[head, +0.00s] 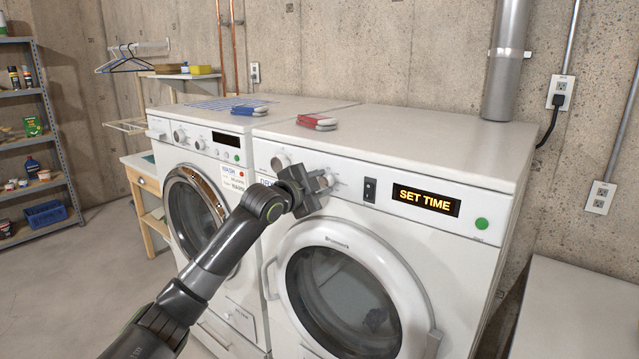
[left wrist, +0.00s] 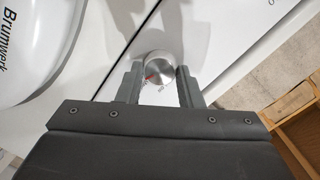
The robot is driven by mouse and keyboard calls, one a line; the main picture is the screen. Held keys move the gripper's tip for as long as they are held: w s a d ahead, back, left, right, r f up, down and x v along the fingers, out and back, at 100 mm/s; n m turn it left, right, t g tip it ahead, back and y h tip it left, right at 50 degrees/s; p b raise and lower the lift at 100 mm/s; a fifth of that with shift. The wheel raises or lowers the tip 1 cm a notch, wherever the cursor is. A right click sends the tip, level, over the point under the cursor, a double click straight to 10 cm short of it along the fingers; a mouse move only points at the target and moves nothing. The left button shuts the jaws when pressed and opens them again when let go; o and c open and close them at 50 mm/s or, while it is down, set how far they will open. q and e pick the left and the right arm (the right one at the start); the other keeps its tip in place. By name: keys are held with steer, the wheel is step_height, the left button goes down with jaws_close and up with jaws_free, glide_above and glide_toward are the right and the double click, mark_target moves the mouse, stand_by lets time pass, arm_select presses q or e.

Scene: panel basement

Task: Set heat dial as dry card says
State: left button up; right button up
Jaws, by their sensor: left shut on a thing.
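The dryer is the right machine (head: 470,155), and its display (head: 426,201) reads "SET TIME". My left gripper (head: 312,184) is at the dryer's control panel, shut on a round silver dial. In the left wrist view this dial (left wrist: 158,66) sits between the two fingers and shows a red mark; its scale is not readable. Another dial (head: 281,161) shows free to the left of the gripper. The dry card (head: 265,183) on the dryer front is mostly hidden behind my arm, and its text is unreadable. My right gripper is not in view.
A black rocker switch (head: 370,190) and a green button (head: 482,224) are on the dryer panel. The washer (head: 165,135) with its own cards stands left. Red-and-white (head: 316,122) and blue-and-white (head: 249,110) items lie on top. The dryer door (head: 350,250) is closed.

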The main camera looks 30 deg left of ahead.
arm_select(q)
steer(key=shift+f+m+y, duration=0.15)
steer(key=shift+m+y, duration=0.15)
steer(key=shift+m, duration=1.8)
steer(key=o, duration=1)
steer(key=shift+s+r+p, duration=0.2)
steer(key=shift+s+p, duration=0.2)
steer(key=shift+s, duration=0.15)
steer(key=shift+s+d+r+p, duration=0.15)
steer(key=shift+s+p, duration=1.05)
steer(key=shift+s, duration=1.5)
steer(key=shift+s+a+r+p, duration=0.15)
steer(key=shift+s+p, duration=1)
steer(key=shift+s, duration=1.6)
steer(key=shift+s+d+r+p, duration=0.1)
steer(key=shift+s+r+p, duration=0.15)
steer(key=shift+s+p, duration=1.7)
